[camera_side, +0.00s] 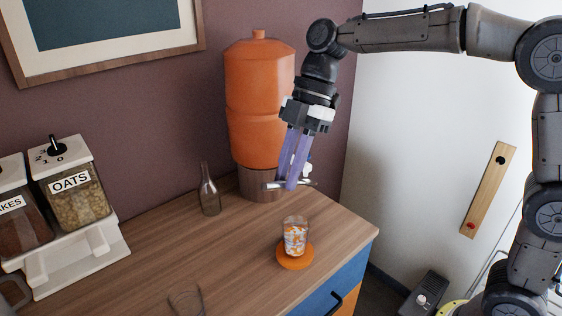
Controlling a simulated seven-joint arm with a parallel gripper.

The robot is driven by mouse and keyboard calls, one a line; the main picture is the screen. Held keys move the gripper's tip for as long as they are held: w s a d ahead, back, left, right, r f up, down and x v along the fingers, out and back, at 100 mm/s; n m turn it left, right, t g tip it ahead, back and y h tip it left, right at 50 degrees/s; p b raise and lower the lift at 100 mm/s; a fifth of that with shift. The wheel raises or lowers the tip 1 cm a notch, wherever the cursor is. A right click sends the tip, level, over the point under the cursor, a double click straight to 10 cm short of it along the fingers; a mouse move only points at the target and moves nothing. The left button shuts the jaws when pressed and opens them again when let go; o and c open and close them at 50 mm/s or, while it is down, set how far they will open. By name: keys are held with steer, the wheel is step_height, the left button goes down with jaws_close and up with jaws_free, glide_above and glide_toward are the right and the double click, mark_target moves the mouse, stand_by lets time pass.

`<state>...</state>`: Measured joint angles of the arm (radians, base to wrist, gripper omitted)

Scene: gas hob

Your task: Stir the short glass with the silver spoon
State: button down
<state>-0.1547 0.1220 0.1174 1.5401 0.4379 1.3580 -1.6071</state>
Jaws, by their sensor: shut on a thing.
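The short glass (295,235) stands upright on a round orange coaster (296,260) near the right end of the wooden counter. It has an orange and white pattern or contents; I cannot tell which. My gripper (291,186) hangs above and slightly behind the glass, with its purple fingers pointing down. It is shut on the silver spoon (310,183), which lies roughly level across the fingertips. The spoon is apart from the glass, and its middle is hidden by the fingers.
A large orange dispenser (258,100) on a wooden base stands behind my gripper. A clear bottle (209,192) is to its left. Another clear glass item (187,301) is at the front. An OATS container (72,185) stands at left. The counter's middle is free.

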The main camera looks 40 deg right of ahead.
steer(key=d+y, duration=0.1)
steer(key=y, duration=0.1)
steer(key=d+g+y, duration=0.1)
steer(key=y, duration=0.2)
steer(key=d+n+y, duration=0.1)
steer(key=y, duration=0.1)
steer(key=shift+w+g, duration=0.1)
steer(key=shift+g, duration=0.3)
steer(key=w+d+r+m+t+y, duration=0.2)
steer(key=d+r+y, duration=0.1)
steer(key=d, duration=0.1)
steer(key=y, duration=0.2)
glide_above(295, 238)
steer(key=w+d, duration=0.2)
steer(key=d, duration=0.1)
steer(key=shift+d+f, duration=0.15)
steer(key=shift+f, duration=4.9)
step_height(295, 238, down, 7)
steer(key=shift+d, duration=0.45)
